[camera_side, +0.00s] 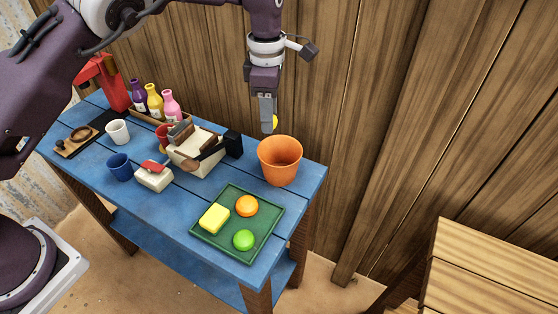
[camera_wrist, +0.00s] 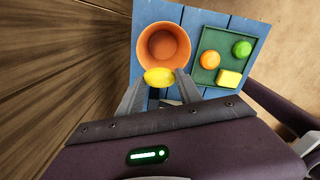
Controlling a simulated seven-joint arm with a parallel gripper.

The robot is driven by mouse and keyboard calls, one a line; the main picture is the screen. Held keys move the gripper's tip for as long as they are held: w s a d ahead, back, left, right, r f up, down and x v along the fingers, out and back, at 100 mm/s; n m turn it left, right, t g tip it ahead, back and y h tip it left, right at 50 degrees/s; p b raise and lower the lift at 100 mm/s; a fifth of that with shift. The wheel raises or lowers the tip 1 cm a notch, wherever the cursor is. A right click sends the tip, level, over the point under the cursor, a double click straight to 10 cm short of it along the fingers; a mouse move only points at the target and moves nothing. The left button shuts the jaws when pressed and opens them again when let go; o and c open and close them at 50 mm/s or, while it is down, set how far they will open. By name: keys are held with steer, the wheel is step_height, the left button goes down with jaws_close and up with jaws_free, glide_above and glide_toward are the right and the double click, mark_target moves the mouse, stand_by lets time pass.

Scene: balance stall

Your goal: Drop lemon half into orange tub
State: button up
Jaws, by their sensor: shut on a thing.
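My gripper (camera_side: 269,123) is above the table, just behind and a little left of the orange tub in the side view. It is shut on the yellow lemon half (camera_wrist: 159,77), which shows between the fingertips in the wrist view. The visible inside of the tub looks empty.
A green tray (camera_side: 225,244) on the blue table (camera_side: 160,219) holds an orange fruit, a green fruit and a yellow block. A cream caddy (camera_side: 195,160), cups and several bottles stand left of the tub. A wooden wall (camera_side: 350,100) rises behind.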

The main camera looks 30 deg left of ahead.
mark_target(286, 142)
steer(key=shift+s+d+f, duration=0.1)
steer(key=shift+d+f, duration=0.65)
steer(key=shift+f, duration=0.3)
steer(key=shift+d+f, duration=0.8)
steer(key=shift+f, duration=0.25)
steer(key=shift+s+d+f, duration=0.1)
steer(key=shift+d+f, duration=0.65)
steer(key=shift+f, duration=0.3)
steer(key=o, duration=1.4)
step_height(286, 142, up, 7)
steer(key=shift+a+r, duration=0.1)
steer(key=shift+r, duration=0.05)
